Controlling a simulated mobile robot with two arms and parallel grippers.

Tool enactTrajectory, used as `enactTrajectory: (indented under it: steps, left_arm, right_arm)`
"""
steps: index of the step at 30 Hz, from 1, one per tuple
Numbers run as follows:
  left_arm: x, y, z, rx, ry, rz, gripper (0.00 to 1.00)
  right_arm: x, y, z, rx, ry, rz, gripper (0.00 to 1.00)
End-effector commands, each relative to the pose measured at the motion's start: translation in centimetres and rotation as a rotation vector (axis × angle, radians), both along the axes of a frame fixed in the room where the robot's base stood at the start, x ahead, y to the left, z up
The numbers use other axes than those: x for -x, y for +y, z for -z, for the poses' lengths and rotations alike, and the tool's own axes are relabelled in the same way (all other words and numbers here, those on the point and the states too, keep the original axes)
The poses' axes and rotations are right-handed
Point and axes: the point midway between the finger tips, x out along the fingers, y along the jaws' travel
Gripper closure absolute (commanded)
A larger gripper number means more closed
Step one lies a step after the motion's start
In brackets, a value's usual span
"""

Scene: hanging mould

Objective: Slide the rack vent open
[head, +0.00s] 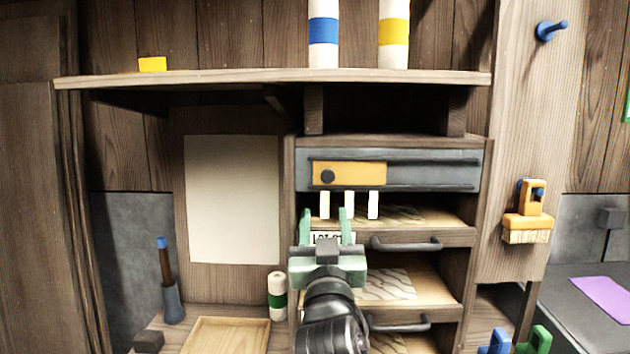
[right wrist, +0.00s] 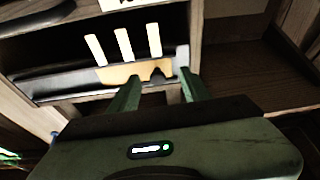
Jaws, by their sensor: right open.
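The rack vent is a grey panel (head: 430,172) across the top of the wooden rack. An orange slide plate (head: 360,174) with a dark round knob (head: 327,176) sits at the panel's left part. The plate also shows in the right wrist view (right wrist: 120,74). Three white upright strips (head: 349,205) show just below the panel. My right gripper (head: 326,222) is open and empty, pointing at the rack below the knob. In the right wrist view the dark knob (right wrist: 158,74) appears between the fingertips; I see no contact. My left gripper is not in view.
Shelves with drawer handles (head: 406,244) lie below the vent. A wooden shelf (head: 230,77) juts out above, bearing two banded white cylinders (head: 323,35). A brush (head: 527,222) hangs at the right. A wooden tray (head: 228,335) and a green-banded container (head: 277,295) stand lower left.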

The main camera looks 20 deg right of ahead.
Motion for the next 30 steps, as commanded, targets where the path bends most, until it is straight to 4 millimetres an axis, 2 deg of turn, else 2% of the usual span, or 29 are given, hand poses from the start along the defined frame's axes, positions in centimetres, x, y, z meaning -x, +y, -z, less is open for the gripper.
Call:
enactTrajectory:
  steps: [1,5,12,21,30]
  left_arm:
    - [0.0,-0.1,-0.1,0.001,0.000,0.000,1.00]
    - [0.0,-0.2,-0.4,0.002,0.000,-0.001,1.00]
    - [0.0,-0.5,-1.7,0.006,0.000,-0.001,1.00]
    - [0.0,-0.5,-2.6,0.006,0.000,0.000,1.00]
    - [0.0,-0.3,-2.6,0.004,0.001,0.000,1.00]
  right_arm:
    - [0.7,-0.2,-1.5,-0.009,-0.031,0.007,0.53]
    - [0.8,-0.6,-3.0,-0.015,-0.057,0.015,0.53]
    - [-2.4,-1.5,-4.6,-0.011,-0.055,0.016,0.53]
    - [-5.4,-2.4,-5.5,-0.013,-0.054,0.014,0.53]
    - [-5.7,-2.4,-5.5,-0.015,-0.054,0.013,0.53]
